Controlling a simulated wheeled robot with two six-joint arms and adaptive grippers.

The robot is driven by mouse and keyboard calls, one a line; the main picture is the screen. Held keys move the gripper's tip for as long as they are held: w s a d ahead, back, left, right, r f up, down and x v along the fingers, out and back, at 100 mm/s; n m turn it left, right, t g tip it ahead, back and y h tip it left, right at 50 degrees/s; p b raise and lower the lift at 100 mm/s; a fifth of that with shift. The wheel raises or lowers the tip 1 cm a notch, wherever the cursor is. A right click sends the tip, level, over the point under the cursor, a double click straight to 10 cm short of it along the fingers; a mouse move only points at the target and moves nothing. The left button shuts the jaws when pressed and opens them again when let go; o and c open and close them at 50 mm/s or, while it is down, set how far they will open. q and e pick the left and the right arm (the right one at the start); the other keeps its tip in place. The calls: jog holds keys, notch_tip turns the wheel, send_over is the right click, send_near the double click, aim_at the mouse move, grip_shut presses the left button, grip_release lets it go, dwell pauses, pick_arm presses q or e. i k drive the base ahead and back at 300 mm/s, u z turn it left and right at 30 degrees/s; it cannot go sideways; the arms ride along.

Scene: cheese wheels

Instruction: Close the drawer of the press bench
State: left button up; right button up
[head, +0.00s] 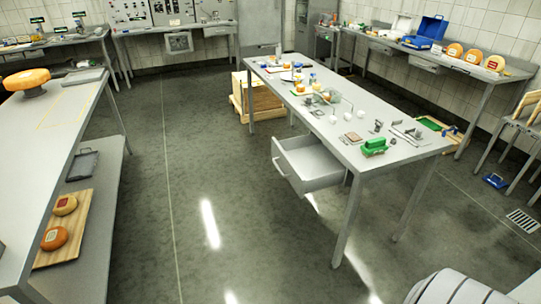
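A grey drawer (313,172) hangs pulled out from the long side of the middle steel table (402,150). Its inside shows and looks empty. No label in view tells which table is the press bench. Neither of my grippers is in view.
The middle table bears small tools, a green block (374,147) and cheeses. A steel table (40,135) with a lower shelf stands at left. A right wall bench (440,57) holds orange cheese wheels (473,56). Open grey floor (180,190) lies left of the drawer.

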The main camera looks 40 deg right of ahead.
aim_at(310, 167)
jog(key=i, duration=0.4)
jog(key=z, duration=1.95)
jog(key=i, duration=1.7)
jog(key=u, duration=0.95)
